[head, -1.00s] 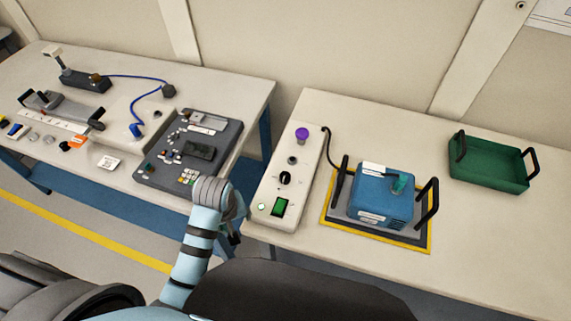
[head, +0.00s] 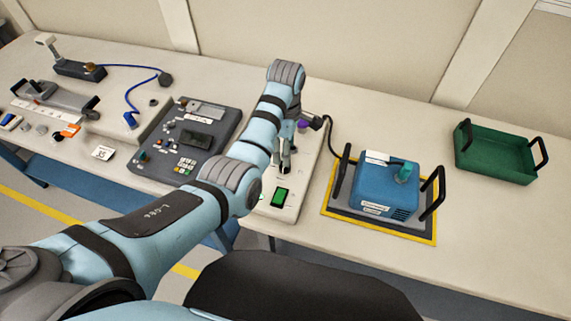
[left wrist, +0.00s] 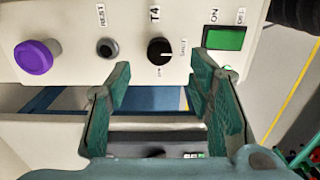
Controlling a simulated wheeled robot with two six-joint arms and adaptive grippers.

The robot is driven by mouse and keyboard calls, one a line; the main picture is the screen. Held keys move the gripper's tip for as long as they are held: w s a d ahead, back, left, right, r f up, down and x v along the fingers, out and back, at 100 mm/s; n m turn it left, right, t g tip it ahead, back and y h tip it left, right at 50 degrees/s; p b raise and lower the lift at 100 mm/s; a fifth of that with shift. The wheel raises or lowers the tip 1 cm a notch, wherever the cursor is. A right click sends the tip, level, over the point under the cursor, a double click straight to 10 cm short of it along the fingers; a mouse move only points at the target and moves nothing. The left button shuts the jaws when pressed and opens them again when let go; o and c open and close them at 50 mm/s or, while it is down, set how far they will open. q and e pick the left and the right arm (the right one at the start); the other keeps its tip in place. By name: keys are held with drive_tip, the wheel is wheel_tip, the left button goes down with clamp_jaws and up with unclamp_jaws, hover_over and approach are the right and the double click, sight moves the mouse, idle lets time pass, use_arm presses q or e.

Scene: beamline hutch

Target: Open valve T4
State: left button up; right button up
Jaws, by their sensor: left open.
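The T4 valve knob (left wrist: 160,52) is a round black knob on a cream control box (left wrist: 75,70) in the left wrist view. Its pale mark seems to point right, toward a small label that looks like SHUT; another small label is below it. My left gripper (left wrist: 158,82) is open and empty, its two green-padded fingers spread just below the knob and apart from it. In the head view my left gripper (head: 284,160) is over the control box (head: 292,203) and hides the knob. My right gripper is not in view.
A green tray (head: 495,152) is farther right.

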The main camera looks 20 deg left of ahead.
use_arm(q)
wheel_tip(320, 180, down, 6)
drive_tip(key=shift+f+b, duration=0.15)
drive_tip(key=shift+b, duration=0.45)
drive_tip(key=shift+c, duration=0.5)
clamp_jaws()
